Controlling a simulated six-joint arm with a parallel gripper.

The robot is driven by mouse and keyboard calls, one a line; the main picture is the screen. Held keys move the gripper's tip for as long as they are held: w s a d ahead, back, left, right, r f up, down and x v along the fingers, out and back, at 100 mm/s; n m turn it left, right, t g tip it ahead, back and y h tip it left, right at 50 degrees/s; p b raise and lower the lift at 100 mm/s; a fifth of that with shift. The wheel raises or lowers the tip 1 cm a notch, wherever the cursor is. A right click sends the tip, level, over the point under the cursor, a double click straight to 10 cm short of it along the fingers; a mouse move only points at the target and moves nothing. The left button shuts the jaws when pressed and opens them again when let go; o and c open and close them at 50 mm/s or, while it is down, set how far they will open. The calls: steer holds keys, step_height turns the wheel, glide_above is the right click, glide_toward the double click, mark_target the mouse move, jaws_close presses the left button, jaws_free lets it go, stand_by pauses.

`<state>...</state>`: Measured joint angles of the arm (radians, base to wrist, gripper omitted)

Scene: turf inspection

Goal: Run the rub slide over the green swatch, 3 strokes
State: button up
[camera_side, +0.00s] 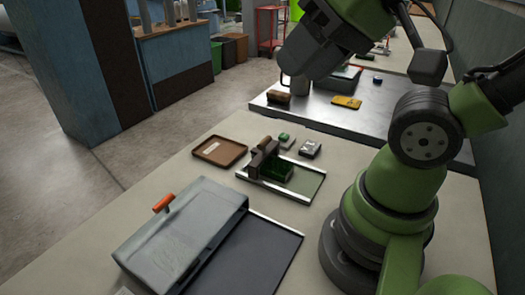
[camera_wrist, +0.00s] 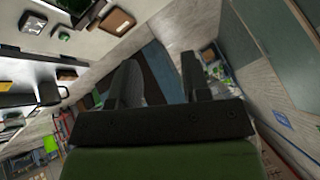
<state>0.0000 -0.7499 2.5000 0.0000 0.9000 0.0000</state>
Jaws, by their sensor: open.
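The green swatch (camera_side: 276,172) lies in a shallow silver-edged holder (camera_side: 308,194) in the middle of the pale table in the side view. A brown and dark block, which looks like the rub slide (camera_side: 262,152), stands upright at the swatch's left side. I cannot tell whether it touches the swatch. My gripper (camera_wrist: 160,72) is open in the wrist view, with its two dark fingers apart and nothing between them. It is away from the slide, and its fingers are not clear in the side view.
A brown tray (camera_side: 220,151) lies left of the holder. A small green-topped box (camera_side: 285,140) and a grey block (camera_side: 310,148) lie behind it. A grey case (camera_side: 185,232) with an orange handle and a dark mat (camera_side: 262,250) fill the front. A metal bench (camera_side: 330,112) stands behind.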

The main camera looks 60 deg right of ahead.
steer(key=w+d+m+g+h, duration=0.1)
steer(key=w+d+m+g, duration=0.2)
steer(key=w+m, duration=0.3)
steer(key=m+g+h, duration=0.1)
steer(key=m+g, duration=0.5)
steer(key=m, duration=0.2)
glide_above(264, 140)
steer(key=w, duration=0.2)
step_height(264, 140, down, 14)
steer(key=f, duration=0.3)
steer(key=s+f, duration=0.1)
steer(key=f, duration=0.5)
steer(key=shift+s+f, duration=0.25)
steer(key=shift+s, duration=0.1)
steer(key=shift+c, duration=0.3)
jaws_close()
